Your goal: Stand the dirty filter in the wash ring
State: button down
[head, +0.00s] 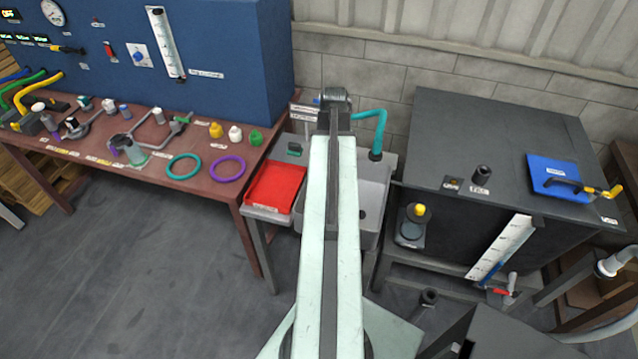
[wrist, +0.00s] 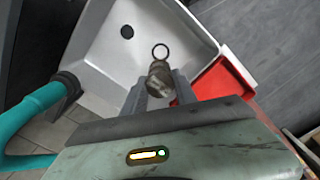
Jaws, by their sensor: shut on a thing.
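The dirty filter (wrist: 159,80) is a brownish-grey cylinder held between the fingers of my gripper (wrist: 160,88) in the wrist view. My gripper is shut on it, above the sink. The wash ring (wrist: 160,51) is a small dark ring inside the white sink (wrist: 105,50), just beyond the filter's far end in the picture. The filter looks apart from the ring; its height above the sink floor is hard to tell. In the head view my arm covers part of the sink (head: 373,190), and the filter and ring are hidden there.
A red tray (head: 274,187) lies beside the sink and also shows in the wrist view (wrist: 222,80). A teal tap hose (head: 380,128) rises at the sink's back right. A dark tank (head: 430,150) stands to the right, a bench (head: 125,165) to the left.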

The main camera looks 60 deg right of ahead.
jog(key=shift+w+d+f+b, duration=0.1)
jog(key=shift+w+f+b, duration=0.1)
jog(key=shift+f+b, duration=3.85)
jog(key=shift+w+f+b, duration=0.15)
jog(key=shift+f+b, duration=3.75)
jog(key=shift+f, duration=0.2)
jog(key=shift+f, duration=0.15)
jog(key=shift+f+b, duration=1.4)
jog(key=shift+b, duration=0.15)
jog(key=c, duration=0.9)
grip_release()
jog(key=shift+r, duration=0.1)
